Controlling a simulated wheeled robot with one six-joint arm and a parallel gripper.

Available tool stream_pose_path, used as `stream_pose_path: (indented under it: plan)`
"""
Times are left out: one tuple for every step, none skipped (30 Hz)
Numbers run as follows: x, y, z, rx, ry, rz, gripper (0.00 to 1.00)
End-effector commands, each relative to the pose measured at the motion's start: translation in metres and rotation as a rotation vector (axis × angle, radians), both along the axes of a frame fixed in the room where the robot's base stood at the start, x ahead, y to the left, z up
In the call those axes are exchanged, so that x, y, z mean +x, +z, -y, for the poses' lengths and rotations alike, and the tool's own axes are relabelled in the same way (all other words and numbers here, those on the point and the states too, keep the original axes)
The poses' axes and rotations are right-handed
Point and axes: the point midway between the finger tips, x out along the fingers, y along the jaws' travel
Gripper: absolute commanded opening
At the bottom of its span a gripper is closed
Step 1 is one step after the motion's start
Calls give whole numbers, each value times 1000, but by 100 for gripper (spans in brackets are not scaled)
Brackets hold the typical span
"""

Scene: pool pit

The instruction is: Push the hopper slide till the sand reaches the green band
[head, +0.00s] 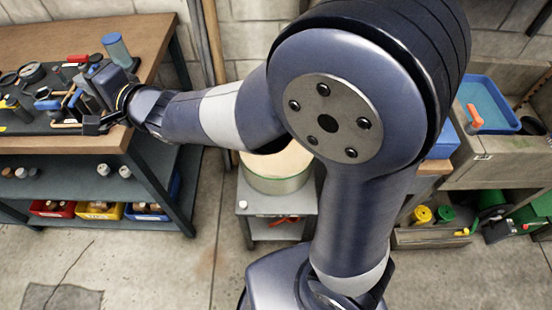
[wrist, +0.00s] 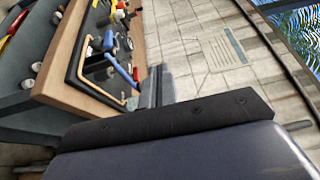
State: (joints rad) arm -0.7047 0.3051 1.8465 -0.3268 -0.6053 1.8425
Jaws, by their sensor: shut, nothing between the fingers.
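My gripper (head: 98,124) is over the right end of the workbench at the left of the head view. In the wrist view its two fingers (wrist: 156,84) are together with nothing between them. A round tub (head: 277,180) with a pale sand-coloured top and a greenish side stands beneath my arm, partly hidden by it. It is well to the right of my gripper. I cannot make out a hopper or its slide in either view; my arm covers much of the middle.
The workbench (head: 85,145) carries a dark tool mat with several tools close to my gripper. The tub stands on a small grey stand (head: 255,205). The floor between bench and stand is clear.

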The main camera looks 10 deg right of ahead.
Motion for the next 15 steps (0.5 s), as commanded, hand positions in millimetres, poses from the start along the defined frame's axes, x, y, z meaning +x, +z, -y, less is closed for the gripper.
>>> stream_pose_path:
  plan:
    - [0, 0, 0, 0, 0, 0, 0]
    - [0, 0, 0, 0, 0, 0, 0]
    - [0, 0, 0, 0, 0, 0, 0]
    - [0, 0, 0, 0, 0, 0, 0]
    - [0, 0, 0, 0, 0, 0, 0]
    - [0, 0, 0, 0, 0, 0, 0]
    - [0, 0, 0, 0, 0, 0, 0]
    - [0, 0, 0, 0, 0, 0, 0]
    - [0, 0, 0, 0, 0, 0, 0]
    - [0, 0, 0, 0, 0, 0, 0]
    - [0, 0, 0, 0, 0, 0, 0]
    - [0, 1, 1, -1, 0, -1, 0]
    - [0, 1, 2, -3, 0, -1, 0]
    - [-1, 2, 4, -4, 0, -2, 0]
    - [-1, 3, 7, -6, 0, -2, 0]
